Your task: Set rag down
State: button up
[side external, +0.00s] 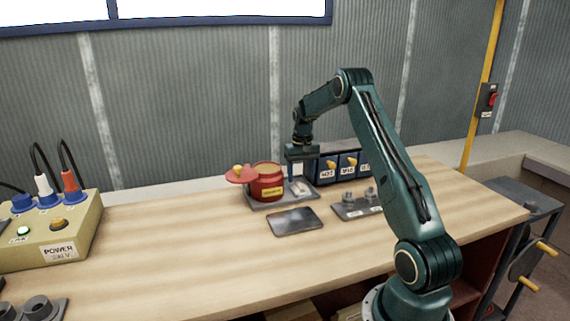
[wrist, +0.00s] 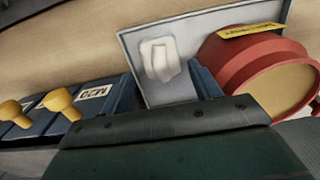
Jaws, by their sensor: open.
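The rag is a small white folded cloth (side external: 298,187) lying on a grey tray (side external: 310,197) beside a red pot (side external: 264,188). In the wrist view the rag (wrist: 159,58) lies flat on the tray (wrist: 133,43), just beyond and between my two fingers. My gripper (side external: 303,175) is above the tray, jaws apart, pointing down close to the rag. In the wrist view my gripper (wrist: 163,82) has an empty gap between its fingers, and the rag appears apart from both.
The open red pot (wrist: 250,65) is close to one finger. Labelled drawers (side external: 348,165) with yellow knobs stand behind. A dark plate (side external: 295,222) and a fittings tray (side external: 352,208) lie in front. A power box (side external: 50,232) is far left; the bench between is clear.

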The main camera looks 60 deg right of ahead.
aim_at(300, 186)
notch_tip(300, 186, up, 7)
dwell(0.4)
jog(key=shift+r, duration=0.1)
dwell(0.3)
jog(key=s+a+r+n+t, duration=0.1)
jog(key=a+r, duration=0.4)
jog(key=a, duration=0.3)
jog(key=s+a+r+n+t+h, duration=0.1)
jog(key=a+r+n, duration=0.1)
jog(key=a+r, duration=0.5)
jog(key=s+a+r+n, duration=0.1)
jog(key=a+r, duration=0.2)
jog(key=a, duration=0.7)
jog(key=s+a+f+n+t, duration=0.1)
jog(key=s+a+n, duration=0.1)
jog(key=s+a, duration=0.6)
jog(key=s+a+f+n+t+y, duration=0.1)
jog(key=s+a+n+t, duration=0.1)
jog(key=s+a, duration=0.6)
jog(key=s+n, duration=0.1)
jog(key=s, duration=0.1)
jog(key=shift+s+f+t, duration=0.3)
jog(key=shift+f, duration=0.05)
